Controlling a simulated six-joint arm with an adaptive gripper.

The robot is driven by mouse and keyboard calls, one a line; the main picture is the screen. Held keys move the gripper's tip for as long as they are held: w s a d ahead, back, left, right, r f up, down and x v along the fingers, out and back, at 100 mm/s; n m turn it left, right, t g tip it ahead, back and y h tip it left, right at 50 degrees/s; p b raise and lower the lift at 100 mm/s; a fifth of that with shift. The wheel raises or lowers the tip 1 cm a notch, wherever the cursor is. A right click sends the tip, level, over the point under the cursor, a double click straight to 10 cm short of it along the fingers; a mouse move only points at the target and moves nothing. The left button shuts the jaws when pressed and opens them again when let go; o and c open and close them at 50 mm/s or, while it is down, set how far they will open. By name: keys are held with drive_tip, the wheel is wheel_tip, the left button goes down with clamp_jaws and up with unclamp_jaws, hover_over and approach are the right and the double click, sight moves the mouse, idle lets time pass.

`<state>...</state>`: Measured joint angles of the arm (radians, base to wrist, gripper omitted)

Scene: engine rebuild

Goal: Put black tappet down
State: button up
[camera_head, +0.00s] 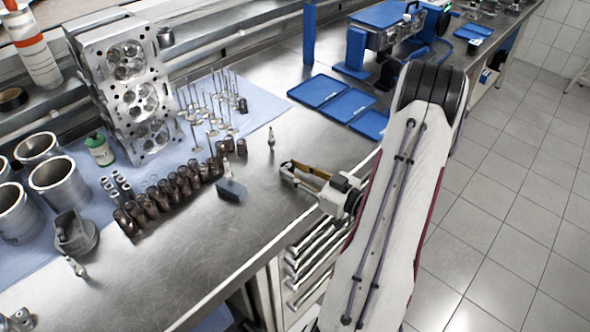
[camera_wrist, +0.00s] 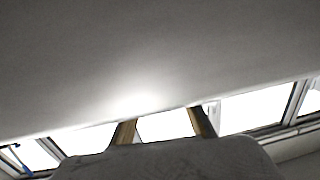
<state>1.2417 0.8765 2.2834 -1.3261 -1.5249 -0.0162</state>
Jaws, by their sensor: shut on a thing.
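My gripper (camera_head: 288,171) is over the front edge of the steel bench, right of the row of dark tappets (camera_head: 168,192). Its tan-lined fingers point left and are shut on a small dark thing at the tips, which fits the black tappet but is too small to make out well. In the wrist view the two tan finger strips (camera_wrist: 163,128) show against bright windows, and the tappet cannot be made out there. The tappets on the bench stand close together in a line along the front of the blue mat (camera_head: 262,105).
A cylinder head (camera_head: 125,85), upright valves (camera_head: 205,112) and cylinder liners (camera_head: 60,184) stand at the left. A small dark block (camera_head: 231,190) and a spark plug (camera_head: 271,138) stand nearer my gripper. Blue trays (camera_head: 318,91) lie behind.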

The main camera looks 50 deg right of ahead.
drive_tip(key=o, duration=1.1)
drive_tip(key=shift+c, duration=0.2)
drive_tip(key=shift+r, duration=0.1)
drive_tip(key=shift+s, duration=0.1)
drive_tip(key=shift+s+d+r, duration=0.1)
drive_tip(key=shift+s+d, duration=0.05)
drive_tip(key=shift+s, duration=1.8)
drive_tip(key=shift+s+d+r, duration=0.15)
drive_tip(key=shift+s+d, duration=0.05)
drive_tip(key=shift+s, duration=1.8)
drive_tip(key=shift+s+d+r, duration=0.1)
drive_tip(key=shift+s+d, duration=0.05)
drive_tip(key=shift+s, duration=1.8)
drive_tip(key=shift+o, duration=0.7)
